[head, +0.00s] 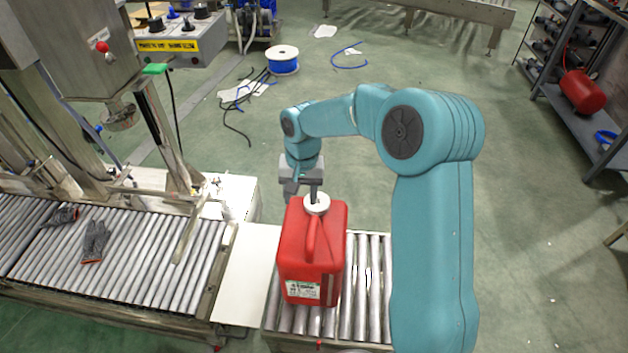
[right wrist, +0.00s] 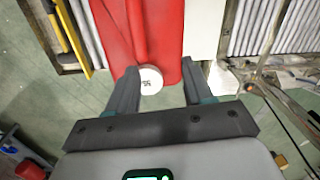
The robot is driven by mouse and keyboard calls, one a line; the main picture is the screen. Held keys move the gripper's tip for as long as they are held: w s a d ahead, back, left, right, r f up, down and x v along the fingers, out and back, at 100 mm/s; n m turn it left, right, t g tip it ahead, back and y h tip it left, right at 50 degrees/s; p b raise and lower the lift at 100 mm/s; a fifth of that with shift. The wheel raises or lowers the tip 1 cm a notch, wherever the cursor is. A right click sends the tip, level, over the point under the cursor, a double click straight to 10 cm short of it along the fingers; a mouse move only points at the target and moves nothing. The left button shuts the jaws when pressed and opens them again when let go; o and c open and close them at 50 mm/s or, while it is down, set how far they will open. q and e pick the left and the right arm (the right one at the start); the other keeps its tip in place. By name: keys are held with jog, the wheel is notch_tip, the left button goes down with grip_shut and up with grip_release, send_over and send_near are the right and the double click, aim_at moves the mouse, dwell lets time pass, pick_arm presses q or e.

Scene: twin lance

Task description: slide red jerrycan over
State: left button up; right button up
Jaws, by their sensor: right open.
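The red jerrycan (head: 308,255) stands upright on the short roller section (head: 365,290), its white cap (head: 317,204) towards the far side and a label on its near face. My right gripper (head: 302,190) is at the far side of the jerrycan's top, pointing down. In the right wrist view the open fingers (right wrist: 160,70) lie on either side of the white cap (right wrist: 150,80), with the red body (right wrist: 168,30) beyond them. I cannot tell whether a finger touches the can. My left gripper is out of view.
A pale flat plate (head: 248,275) bridges to the left roller conveyor (head: 120,265), where grey gloves (head: 95,240) lie. A filling machine with a control box (head: 168,45) stands over that conveyor. A blue cable spool (head: 283,60) and loose cables lie on the floor behind.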

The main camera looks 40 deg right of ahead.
notch_tip(320, 180, up, 4)
jog(key=m, duration=0.2)
send_over(314, 216)
jog(key=shift+r+h, duration=0.15)
jog(key=shift+h, duration=0.25)
jog(key=shift+f+n, duration=0.2)
jog(key=shift+n, duration=0.1)
notch_tip(314, 216, down, 16)
jog(key=shift+f+b, duration=0.1)
jog(key=shift+b, duration=0.6)
grip_shut()
dwell(0.5)
